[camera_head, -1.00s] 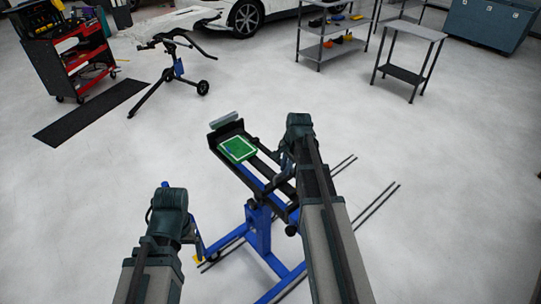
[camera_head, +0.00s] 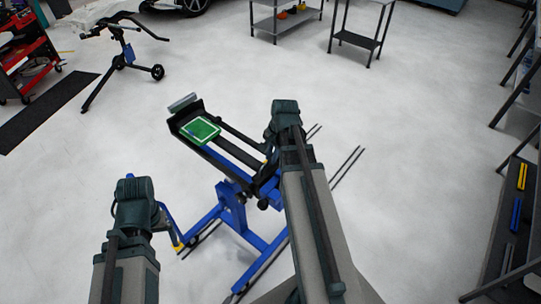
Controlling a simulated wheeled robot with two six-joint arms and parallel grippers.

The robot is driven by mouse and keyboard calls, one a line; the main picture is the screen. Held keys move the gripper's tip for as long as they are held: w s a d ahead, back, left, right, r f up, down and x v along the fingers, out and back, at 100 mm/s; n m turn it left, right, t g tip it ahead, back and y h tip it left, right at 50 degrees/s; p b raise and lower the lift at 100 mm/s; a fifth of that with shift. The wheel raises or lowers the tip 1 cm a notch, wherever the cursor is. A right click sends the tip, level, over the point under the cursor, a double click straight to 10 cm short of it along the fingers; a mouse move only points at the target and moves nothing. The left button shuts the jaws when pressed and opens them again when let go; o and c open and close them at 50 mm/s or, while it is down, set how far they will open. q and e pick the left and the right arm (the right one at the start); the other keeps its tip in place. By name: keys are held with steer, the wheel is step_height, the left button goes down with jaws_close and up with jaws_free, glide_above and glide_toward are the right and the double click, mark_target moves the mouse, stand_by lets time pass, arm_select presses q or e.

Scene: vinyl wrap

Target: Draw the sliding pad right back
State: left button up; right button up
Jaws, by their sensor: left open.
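The blue stand (camera_head: 232,208) has a black frame with two long rails on top. A green pad (camera_head: 196,130) with a white border lies at the far left end of the frame, beside a grey end bar (camera_head: 183,103). My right gripper (camera_head: 268,172) is at the near right end of the rails, apart from the green pad. Its arm hides part of that end, and whether its jaws are shut cannot be seen. My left gripper (camera_head: 134,197) is open, left of the stand and apart from the pad. Its fingertips are mostly hidden.
A wheeled black stand (camera_head: 122,58), a red tool cart (camera_head: 25,62) and a dark mat (camera_head: 45,108) are at the upper left. Grey shelving (camera_head: 285,22) and a small table (camera_head: 357,40) stand behind. A rack (camera_head: 515,215) is at the right. Floor between is clear.

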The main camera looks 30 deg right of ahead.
steer(key=o, duration=0.4)
steer(key=shift+s+d, duration=0.1)
steer(key=shift+s, duration=0.25)
steer(key=shift+o, duration=0.2)
steer(key=shift+w, duration=0.1)
steer(key=shift+r, duration=0.1)
step_height(320, 180, up, 13)
steer(key=s+p, duration=0.2)
steer(key=p, duration=1.1)
steer(key=shift+s+d+r+p, duration=0.2)
steer(key=shift+s+d+p, duration=0.05)
steer(key=shift+d+p, duration=0.1)
